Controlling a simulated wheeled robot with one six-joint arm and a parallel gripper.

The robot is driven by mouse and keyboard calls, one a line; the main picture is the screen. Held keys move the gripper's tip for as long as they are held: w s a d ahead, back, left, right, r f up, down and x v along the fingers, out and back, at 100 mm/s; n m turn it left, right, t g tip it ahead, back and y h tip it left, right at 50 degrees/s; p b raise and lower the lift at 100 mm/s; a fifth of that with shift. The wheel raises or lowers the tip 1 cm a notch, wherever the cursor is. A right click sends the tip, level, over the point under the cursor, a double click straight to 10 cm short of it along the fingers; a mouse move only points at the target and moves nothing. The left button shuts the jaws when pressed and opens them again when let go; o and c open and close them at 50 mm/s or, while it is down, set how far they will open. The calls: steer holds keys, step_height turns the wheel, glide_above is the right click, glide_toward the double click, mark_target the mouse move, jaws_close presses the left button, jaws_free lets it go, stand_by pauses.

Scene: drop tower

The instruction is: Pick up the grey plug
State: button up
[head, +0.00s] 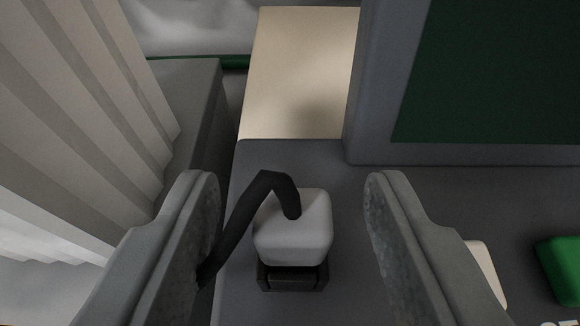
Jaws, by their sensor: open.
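The grey plug (293,238) is a light grey rounded block with a dark base below it, on a dark grey surface. A black cable comes out of its top, bends, and runs down to the left behind the left finger. My gripper (288,195) is open, with one finger on each side of the plug. There is a visible gap between the plug and each finger. The cable passes close to the left finger; I cannot tell whether they touch. The cable's far end is hidden.
A grey-framed dark green panel (490,75) stands at the upper right. A green block (562,268) and a cream piece (487,272) lie right of my gripper. A pale ribbed wall (90,110) rises at left. A cream panel (300,75) lies beyond the plug.

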mark_target(286, 232)
steer(key=shift+w+f, duration=0.15)
steer(key=shift+w, duration=0.15)
steer(key=c, duration=0.8)
steer(key=shift+c, duration=0.2)
step_height(286, 232, up, 9)
steer(key=shift+r, duration=0.1)
steer(key=shift+f, duration=0.45)
steer(key=shift+a+r, duration=0.1)
